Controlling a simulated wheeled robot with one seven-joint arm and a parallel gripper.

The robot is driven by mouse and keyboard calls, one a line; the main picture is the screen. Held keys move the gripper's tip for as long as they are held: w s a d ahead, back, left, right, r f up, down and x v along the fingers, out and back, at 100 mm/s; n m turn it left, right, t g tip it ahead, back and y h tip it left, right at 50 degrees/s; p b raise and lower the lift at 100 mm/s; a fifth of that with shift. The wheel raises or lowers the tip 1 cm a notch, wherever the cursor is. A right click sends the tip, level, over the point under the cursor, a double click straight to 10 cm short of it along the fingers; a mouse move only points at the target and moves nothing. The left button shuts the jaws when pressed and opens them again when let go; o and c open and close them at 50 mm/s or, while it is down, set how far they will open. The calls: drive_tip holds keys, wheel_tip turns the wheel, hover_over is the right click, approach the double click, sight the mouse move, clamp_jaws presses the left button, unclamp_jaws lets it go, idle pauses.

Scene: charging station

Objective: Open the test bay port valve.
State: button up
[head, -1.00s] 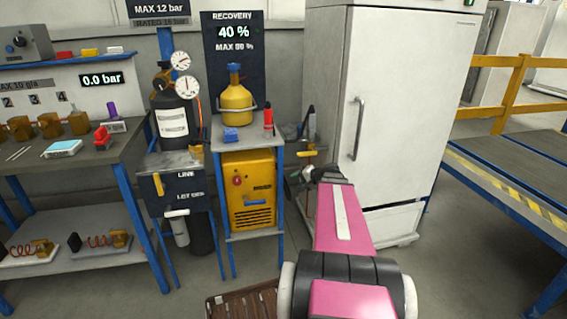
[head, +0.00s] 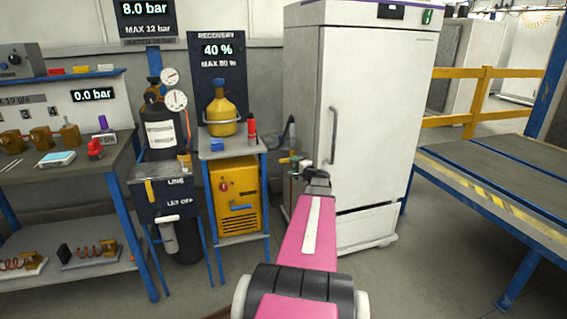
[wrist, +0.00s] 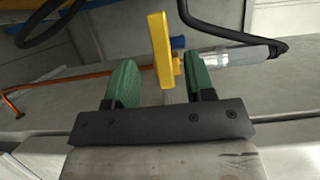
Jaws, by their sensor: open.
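A yellow valve handle (wrist: 161,50) stands almost upright in the wrist view, joined at its right side to a blue part and a grey cylindrical fitting (wrist: 238,56). My gripper (wrist: 162,82) is open, with one green finger pad on each side of the handle's lower end. The handle is nearer the right pad; I cannot tell whether they touch. In the head view, my gripper (head: 304,166) is beside the white cabinet's left side, close to a small yellow piece (head: 286,160). My arm and gripper partly hide that spot.
The white cabinet (head: 372,110) stands right behind my arm. Left of it is a small stand (head: 230,150) with a yellow cylinder (head: 222,115) and red bottle (head: 252,130). A dark hose (wrist: 250,30) loops over the fitting. A blue-edged bench (head: 500,185) is at right.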

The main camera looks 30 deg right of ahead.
sight(286, 161)
drive_tip(key=w, duration=0.4)
drive_tip(key=w+a, duration=0.1)
drive_tip(key=w, duration=0.1)
drive_tip(key=shift+w, duration=0.2)
clamp_jaws()
